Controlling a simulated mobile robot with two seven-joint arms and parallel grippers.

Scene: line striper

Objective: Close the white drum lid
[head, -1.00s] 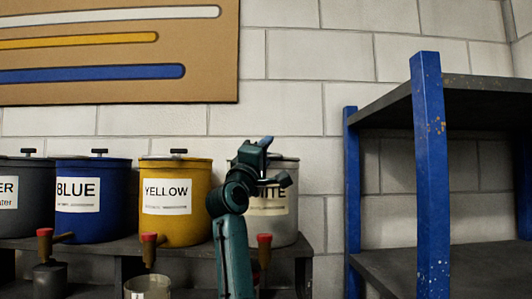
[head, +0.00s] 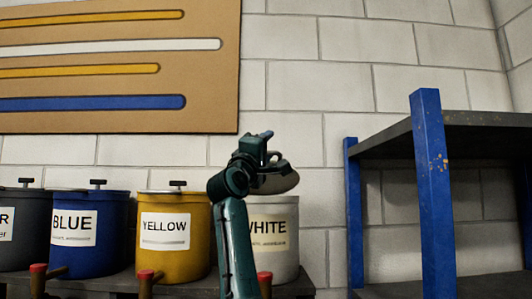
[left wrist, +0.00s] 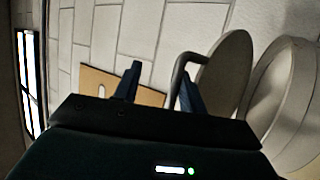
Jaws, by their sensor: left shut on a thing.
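The white drum (head: 277,241) stands at the right end of the drum row in the head view, its label partly hidden by my left arm. Its lid (head: 282,184) is a grey disc, tilted, just above the drum's top. My left gripper (head: 266,156) is shut on the lid's handle. In the left wrist view, the lid (left wrist: 228,78) stands on edge beside the round rim of the drum (left wrist: 290,95), with the bent handle (left wrist: 181,66) at my left gripper's fingers (left wrist: 157,88). Whether the lid touches the drum I cannot tell. My right gripper is not in view.
The yellow drum (head: 176,257), blue drum (head: 90,260) and a dark drum (head: 22,255) stand to the left, with lids on. Red-topped taps (head: 146,275) are in front. A blue-posted shelf rack (head: 431,190) stands to the right. A striped board (head: 120,108) hangs behind.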

